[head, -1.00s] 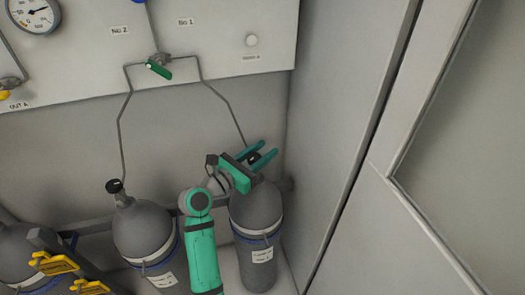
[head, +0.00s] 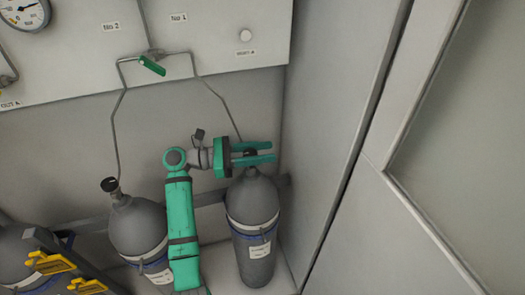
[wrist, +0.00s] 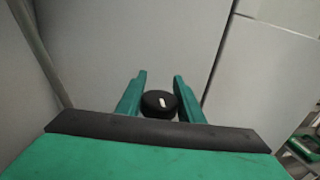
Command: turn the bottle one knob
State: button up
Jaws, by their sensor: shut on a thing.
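The right grey gas bottle (head: 252,208) stands upright against the wall, with a dark round knob (head: 250,153) on its top. In the wrist view the knob (wrist: 160,105) is a black disc with a small white mark, between the two green fingers. My gripper (head: 274,152) reaches over the bottle from the left, fingers pointing right and roughly level. It is shut on the knob; the fingers (wrist: 159,77) extend past it on both sides. In the head view they partly hide the knob.
Another grey bottle (head: 138,228) with a black knob (head: 109,185) stands to the left, partly behind my arm. A pipe with a green valve handle (head: 152,66) is above. A grey side panel (head: 335,130) rises close to the right. Yellow handles (head: 52,263) are at lower left.

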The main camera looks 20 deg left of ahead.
jog(key=shift+s+d+f, duration=0.1)
jog(key=shift+d, duration=0.05)
dwell(0.3)
jog(key=o, duration=1.1)
jog(key=shift+c, duration=0.2)
jog(key=v, duration=1)
jog(key=shift+a, duration=0.45)
